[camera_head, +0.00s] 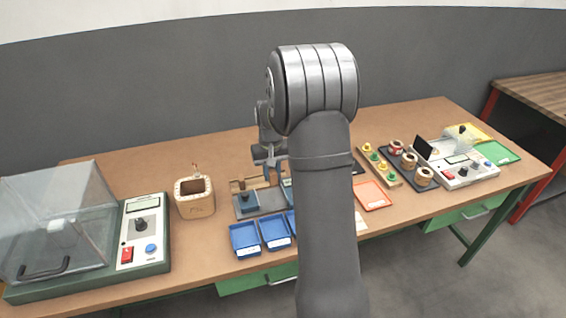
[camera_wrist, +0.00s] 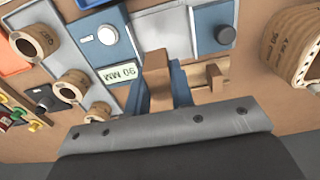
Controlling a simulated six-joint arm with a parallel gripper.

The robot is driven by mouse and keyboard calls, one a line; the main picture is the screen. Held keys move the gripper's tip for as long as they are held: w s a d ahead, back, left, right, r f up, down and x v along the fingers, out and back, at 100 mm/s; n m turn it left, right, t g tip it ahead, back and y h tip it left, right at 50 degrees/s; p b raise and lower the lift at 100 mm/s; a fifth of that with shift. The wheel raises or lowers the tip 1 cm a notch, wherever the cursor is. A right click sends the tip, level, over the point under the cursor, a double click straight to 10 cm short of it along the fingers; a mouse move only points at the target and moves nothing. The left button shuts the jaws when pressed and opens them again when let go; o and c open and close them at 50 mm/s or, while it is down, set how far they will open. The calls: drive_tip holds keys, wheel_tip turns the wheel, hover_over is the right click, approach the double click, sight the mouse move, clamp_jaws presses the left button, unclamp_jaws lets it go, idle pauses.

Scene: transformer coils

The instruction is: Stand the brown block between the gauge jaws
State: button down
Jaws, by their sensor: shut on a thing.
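The brown block (camera_wrist: 157,72) is held in my gripper (camera_wrist: 160,90), between two blue-grey fingers in the wrist view. The gauge has a grey bed (camera_wrist: 163,32) with a blue jaw block with a white knob (camera_wrist: 108,36) on one side and a second blue jaw block (camera_wrist: 213,24) on the other. A display reading 90 MM (camera_wrist: 119,74) is beside the held block. In the head view my gripper (camera_head: 268,173) points down over the gauge (camera_head: 262,204). The held block is not clear there. I cannot tell whether it touches the bed.
A wooden holder (camera_wrist: 210,82) is close beside the held block. Blue trays (camera_head: 245,239) lie in front of the gauge. A wooden pot (camera_head: 195,203) stands to its left, beyond it a clear-covered machine (camera_head: 60,225). Wound coils (camera_head: 409,160) and an orange tray (camera_head: 373,196) lie right.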

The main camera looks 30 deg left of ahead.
drive_tip(key=shift+s+a+f, duration=0.15)
drive_tip(key=shift+s+f, duration=0.2)
drive_tip(key=shift+f, duration=1.95)
drive_tip(key=shift+f, duration=0.2)
drive_tip(key=shift+f, duration=1.45)
drive_tip(key=c, duration=0.8)
unclamp_jaws()
drive_tip(key=shift+o, duration=0.2)
drive_tip(key=shift+r, duration=3.95)
